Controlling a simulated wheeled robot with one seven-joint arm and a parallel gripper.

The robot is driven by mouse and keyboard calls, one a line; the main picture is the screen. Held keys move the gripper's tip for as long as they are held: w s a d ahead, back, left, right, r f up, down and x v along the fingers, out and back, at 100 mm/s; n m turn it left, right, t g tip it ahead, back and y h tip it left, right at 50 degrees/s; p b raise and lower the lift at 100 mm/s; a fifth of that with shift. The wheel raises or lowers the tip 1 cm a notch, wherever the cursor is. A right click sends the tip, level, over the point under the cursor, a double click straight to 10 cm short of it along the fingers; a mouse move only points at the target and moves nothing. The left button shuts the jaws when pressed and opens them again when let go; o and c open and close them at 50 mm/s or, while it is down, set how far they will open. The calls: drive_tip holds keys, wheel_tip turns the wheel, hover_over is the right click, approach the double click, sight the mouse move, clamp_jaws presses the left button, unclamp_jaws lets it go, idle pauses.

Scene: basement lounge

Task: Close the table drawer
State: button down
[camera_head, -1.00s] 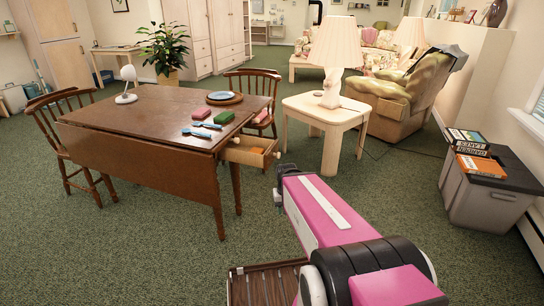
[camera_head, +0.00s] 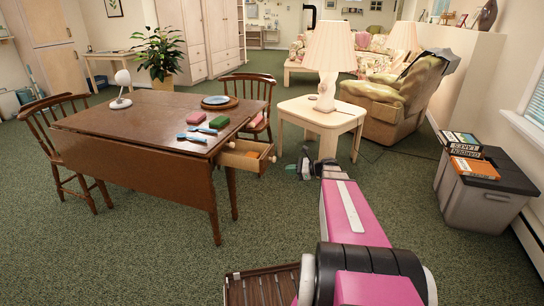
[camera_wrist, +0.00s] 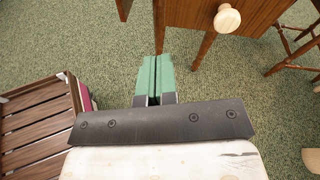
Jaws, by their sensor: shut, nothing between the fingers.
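The brown wooden table (camera_head: 120,120) stands at the left in the head view. The knob lies ahead and to the right of the fingertips in the wrist view.
A white side table (camera_head: 310,112) with a lamp (camera_head: 331,60) stands just behind my gripper. Chairs (camera_head: 250,95) stand around the table. A grey bin (camera_head: 480,195) is at the right. Green carpet in front of the drawer is clear.

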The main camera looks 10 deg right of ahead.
sight(267, 154)
drive_tip(key=w+d+r+m+t+y, duration=0.2)
drive_tip(key=w+d+r+m+t, duration=0.1)
drive_tip(key=d+m, duration=0.15)
drive_tip(key=shift+n, duration=0.35)
drive_tip(key=x, duration=1.3)
drive_tip(key=shift+w+f, duration=0.15)
drive_tip(key=shift+w, duration=0.05)
drive_tip(key=x, duration=1.7)
drive_tip(key=shift+a+f, duration=0.15)
drive_tip(key=shift+f, duration=0.05)
